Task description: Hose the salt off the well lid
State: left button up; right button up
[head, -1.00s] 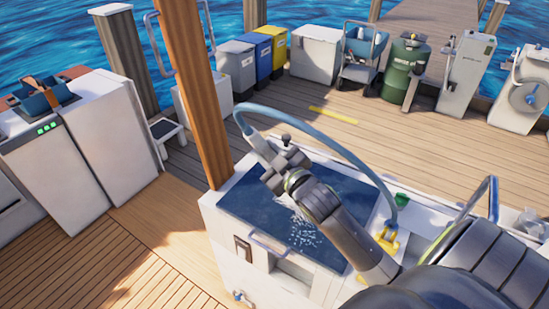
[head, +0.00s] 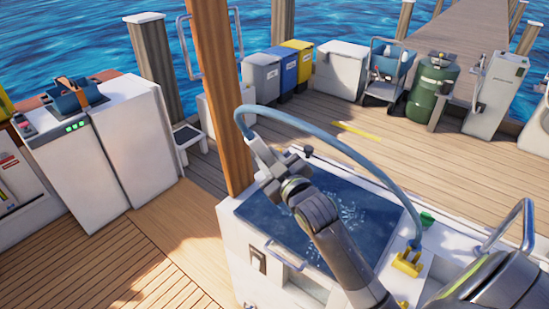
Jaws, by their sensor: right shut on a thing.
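The well lid (head: 375,222) is a dark blue panel on top of a white console. White salt specks show on its middle, right of my arm, and fainter pale marks lie toward its left side. My right gripper (head: 277,168) is shut on the grey spray nozzle (head: 258,148) above the lid's far left part. A blue-grey hose (head: 330,143) arcs from the nozzle over the lid to a yellow fitting (head: 408,262) at the console's right. My right forearm hides part of the lid. No water jet can be made out. My left gripper is out of view.
A wooden post (head: 217,100) stands close to the console's left corner. A metal rail (head: 515,225) rises at the right. White cabinets (head: 80,165) stand at left; bins and a green tank (head: 432,92) line the far deck edge. Open deck lies between.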

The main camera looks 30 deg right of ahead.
jog(key=shift+s+a+r, duration=0.1)
jog(key=shift+s+a, duration=0.15)
jog(key=shift+s, duration=0.55)
jog(key=shift+s+a, duration=0.2)
jog(key=shift+s, duration=0.6)
jog(key=shift+s+d+p, duration=1.5)
jog(key=shift+s+p, duration=0.15)
jog(key=shift+s, duration=2)
jog(key=shift+s+a+b, duration=0.65)
jog(key=shift+a+b, duration=0.45)
jog(key=shift+a, duration=1.2)
jog(key=w+a+p, duration=0.1)
jog(key=w+a, duration=0.2)
jog(key=w, duration=0.6)
jog(key=shift+w+a, duration=0.15)
jog(key=shift+a, duration=0.25)
